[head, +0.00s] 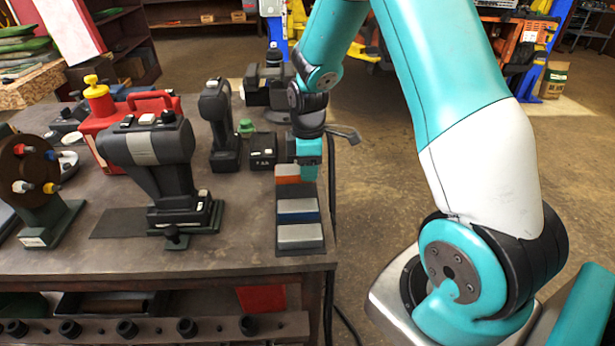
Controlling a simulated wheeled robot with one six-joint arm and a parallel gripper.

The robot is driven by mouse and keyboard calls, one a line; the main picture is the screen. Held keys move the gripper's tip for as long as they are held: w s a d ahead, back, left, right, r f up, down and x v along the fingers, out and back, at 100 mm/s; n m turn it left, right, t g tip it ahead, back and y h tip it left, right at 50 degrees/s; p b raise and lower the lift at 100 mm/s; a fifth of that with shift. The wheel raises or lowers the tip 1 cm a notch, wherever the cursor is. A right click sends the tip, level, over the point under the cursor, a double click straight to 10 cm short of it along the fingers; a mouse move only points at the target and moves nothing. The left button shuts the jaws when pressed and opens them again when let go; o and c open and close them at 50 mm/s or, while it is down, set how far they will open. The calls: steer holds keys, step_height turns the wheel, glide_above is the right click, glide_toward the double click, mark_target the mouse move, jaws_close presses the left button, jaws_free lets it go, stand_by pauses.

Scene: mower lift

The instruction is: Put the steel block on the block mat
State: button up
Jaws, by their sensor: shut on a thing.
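My gripper (309,172) points down at the far end of the dark block mat (286,249), near the right edge of the workbench. It is shut on a block, taken to be the steel block; the jaws and held piece are small and mostly hidden by my wrist. An orange block with a grey top (287,174) is close at the gripper's left; I cannot tell if they touch. A silver-topped block with a blue side (298,206) and a plain silver block (300,234) lie nearer on the mat.
A black press-like tool (155,160) stands left of the mat, with a red can (105,115) behind it. A small dark box (262,150) and a black upright tool (220,125) are left of my gripper.

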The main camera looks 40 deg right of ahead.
steer(key=shift+f, duration=2)
steer(key=shift+f, duration=0.1)
steer(key=o, duration=1.2)
step_height(320, 180, up, 12)
steer(key=shift+f+b, duration=0.15)
steer(key=shift+b, duration=0.7)
steer(key=s+a+r+m+y, duration=0.1)
steer(key=s+a+r, duration=0.3)
steer(key=a, duration=0.3)
steer(key=s+a+r+m+y, duration=0.1)
steer(key=s+a+r, duration=0.25)
steer(key=a, duration=0.25)
steer(key=s+a+r+m+y, duration=0.2)
steer(key=s+a, duration=0.7)
steer(key=s, duration=0.5)
steer(key=shift+s+a+r, duration=0.3)
steer(key=shift+s+r, duration=0.1)
